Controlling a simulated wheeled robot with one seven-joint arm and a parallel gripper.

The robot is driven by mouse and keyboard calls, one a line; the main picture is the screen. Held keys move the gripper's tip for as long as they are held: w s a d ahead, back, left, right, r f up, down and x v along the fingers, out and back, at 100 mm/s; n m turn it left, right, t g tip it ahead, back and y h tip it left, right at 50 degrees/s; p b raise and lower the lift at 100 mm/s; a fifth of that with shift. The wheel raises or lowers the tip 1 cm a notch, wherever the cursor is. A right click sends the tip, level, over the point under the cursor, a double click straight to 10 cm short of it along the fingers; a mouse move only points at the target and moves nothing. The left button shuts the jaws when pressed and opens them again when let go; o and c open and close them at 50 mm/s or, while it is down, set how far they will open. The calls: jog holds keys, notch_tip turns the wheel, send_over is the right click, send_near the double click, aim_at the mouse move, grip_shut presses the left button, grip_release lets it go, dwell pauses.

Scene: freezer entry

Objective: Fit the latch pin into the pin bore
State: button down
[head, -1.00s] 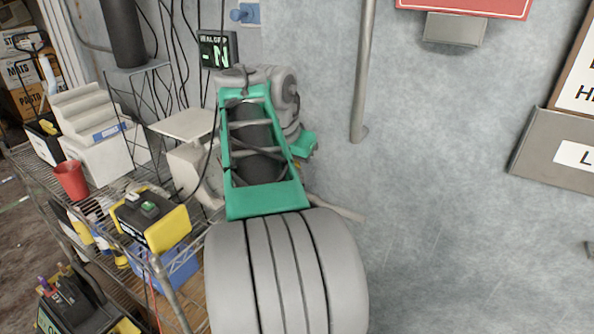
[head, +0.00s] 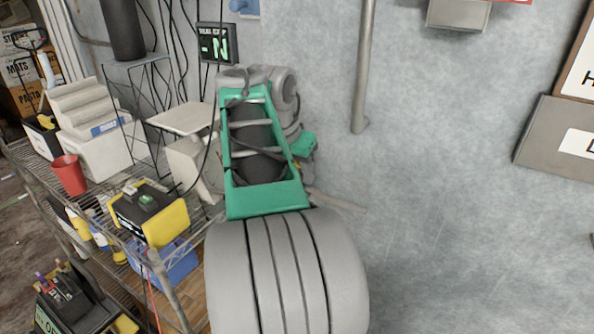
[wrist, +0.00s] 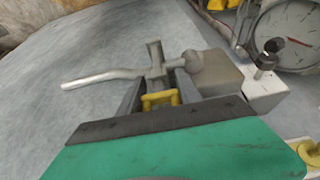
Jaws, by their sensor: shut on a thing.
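My gripper (wrist: 158,94) shows in the wrist view beyond its green body, with two grey fingers angled forward. It is shut on a piece with a yellow loop (wrist: 160,98), which looks like part of the latch pin. Just beyond the fingertips is a grey fitting with an upright stub (wrist: 155,58), a rounded knob and a bent lever (wrist: 98,79) reaching left. I cannot make out the pin bore or tell whether the pin touches the fitting. In the head view my own arm hides the gripper and pin; only the lever (head: 338,202) sticks out to the right.
A wire shelf at the left holds a red cup (head: 69,174), a yellow-black device (head: 149,213) and white boxes. A vertical pipe (head: 363,70) runs down the wall. A round dial (wrist: 287,33) is close right of the fitting.

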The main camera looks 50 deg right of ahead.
jog(key=shift+f+b, duration=0.65)
jog(key=shift+f, duration=0.15)
jog(key=c, duration=1.2)
grip_release()
jog(key=o, duration=0.5)
jog(key=shift+a+f, duration=0.1)
jog(key=shift+f, duration=0.1)
jog(key=p+v, duration=0.3)
jog(key=v, duration=0.5)
jog(key=shift+w+r, duration=0.1)
jog(key=shift+r, duration=0.15)
